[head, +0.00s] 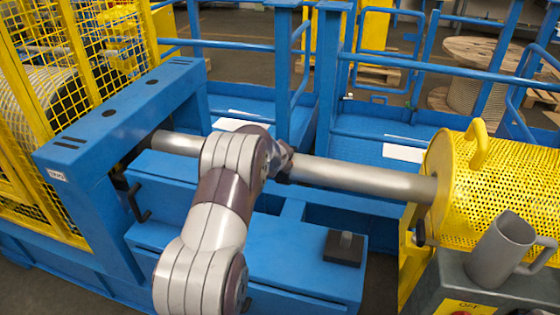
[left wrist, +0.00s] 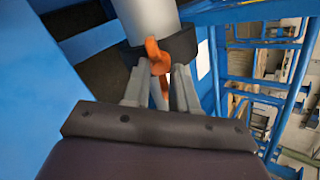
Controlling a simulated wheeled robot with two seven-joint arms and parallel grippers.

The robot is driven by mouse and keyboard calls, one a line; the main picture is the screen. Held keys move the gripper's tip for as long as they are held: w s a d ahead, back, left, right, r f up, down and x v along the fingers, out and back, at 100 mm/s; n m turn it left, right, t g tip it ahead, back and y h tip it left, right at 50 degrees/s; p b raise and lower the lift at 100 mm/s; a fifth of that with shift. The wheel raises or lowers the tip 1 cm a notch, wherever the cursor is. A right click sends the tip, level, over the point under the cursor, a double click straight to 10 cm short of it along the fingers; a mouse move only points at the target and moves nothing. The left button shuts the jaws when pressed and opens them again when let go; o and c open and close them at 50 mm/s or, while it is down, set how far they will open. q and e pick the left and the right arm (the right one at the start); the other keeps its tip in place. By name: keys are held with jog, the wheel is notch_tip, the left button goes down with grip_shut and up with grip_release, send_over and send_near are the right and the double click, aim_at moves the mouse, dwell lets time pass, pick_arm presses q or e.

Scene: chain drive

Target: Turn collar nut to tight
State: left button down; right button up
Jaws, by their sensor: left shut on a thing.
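The collar nut appears as a dark collar around the grey shaft (head: 370,178), with an orange curved tab (left wrist: 155,58) in the left wrist view. In the head view it is mostly hidden behind my left arm, with a dark part showing beside the wrist. My left gripper (left wrist: 160,92) is shut on the nut at this orange tab, with one finger on each side. In the head view my left gripper (head: 282,160) sits at the shaft, largely covered by my own wrist. My right gripper is in neither view.
A blue frame (head: 100,130) stands at the shaft's left end and a yellow perforated guard (head: 505,180) at its right. A grey mug (head: 497,250) stands on a control box at the lower right. Blue railings (head: 430,60) run behind.

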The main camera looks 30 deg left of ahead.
pick_arm(q)
jog(key=c, duration=1.1)
grip_release()
jog(key=shift+s+f, duration=0.1)
jog(key=shift+f, duration=0.05)
jog(key=shift+d, duration=0.1)
jog(key=shift+r, duration=0.25)
jog(key=v, duration=1.2)
jog(key=shift+s+p, duration=0.25)
jog(key=shift+p, duration=0.2)
jog(key=shift+r, duration=0.1)
